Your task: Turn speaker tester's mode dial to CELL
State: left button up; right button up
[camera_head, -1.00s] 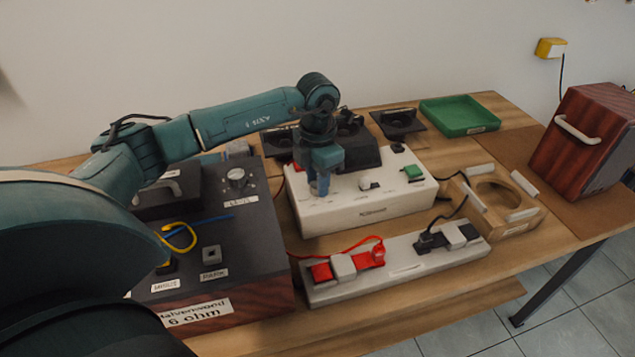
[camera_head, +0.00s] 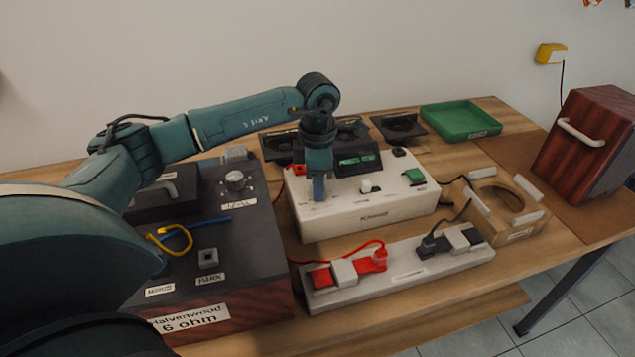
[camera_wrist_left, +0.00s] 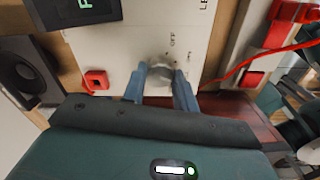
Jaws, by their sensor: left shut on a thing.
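The speaker tester (camera_head: 370,212) is a white box in the middle of the bench, with a dark display (camera_head: 358,161) showing green lit characters. My left gripper (camera_head: 319,192) points down onto the tester's left part, and its blue fingers are shut on the mode dial. In the left wrist view the round grey mode dial (camera_wrist_left: 162,72) sits between the two fingertips (camera_wrist_left: 160,82). An "OFF" label and part of another label starting "LE" show near it. The gripper hides the dial in the head view, and I cannot read the dial's setting. My right gripper is not in view.
A white power strip (camera_head: 410,272) with red and black plugs lies in front of the tester. A dark "6 ohm" box (camera_head: 245,262) stands at left. A wooden ring fixture (camera_head: 520,225), a green tray (camera_head: 460,121) and a red-brown speaker box (camera_head: 590,145) are at right.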

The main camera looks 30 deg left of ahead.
pick_arm(q)
jog(key=o, duration=1)
notch_tip(320, 180, up, 13)
jog(key=shift+r, duration=0.15)
dwell(0.6)
